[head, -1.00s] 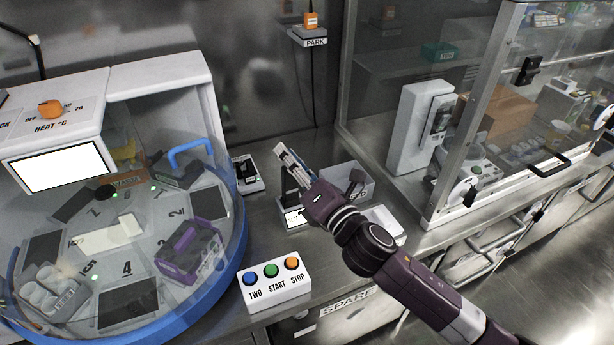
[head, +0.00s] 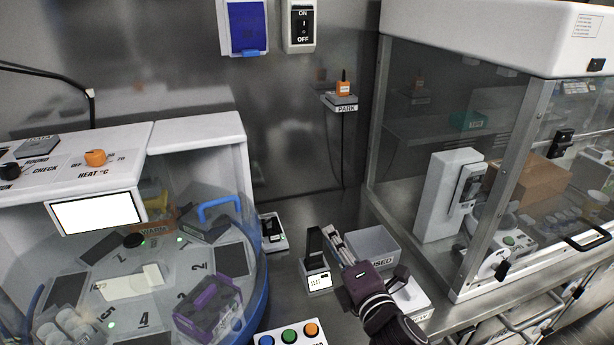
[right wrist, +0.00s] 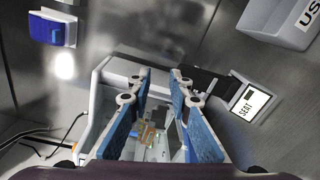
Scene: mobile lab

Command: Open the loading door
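The loading door looks to be the clear curved cover (head: 205,235) on the front of the white carousel machine (head: 196,135). A blue bar handle (head: 219,206) stands at its upper right, and the cover appears closed over the numbered stations. My right gripper (head: 333,238) is right of the machine, beside the small SEAT device, apart from the handle. In the right wrist view its blue-padded fingers (right wrist: 158,85) are spread and empty, with the machine beyond them; I cannot make out the handle there. My left gripper is not in view.
The SEAT device (head: 319,280) and a grey USED bin (head: 372,246) stand near my right gripper. A button box (head: 290,336) sits at the front. A glass cabinet (head: 455,130) is at the right. A PARK shelf (head: 341,100) is on the back wall.

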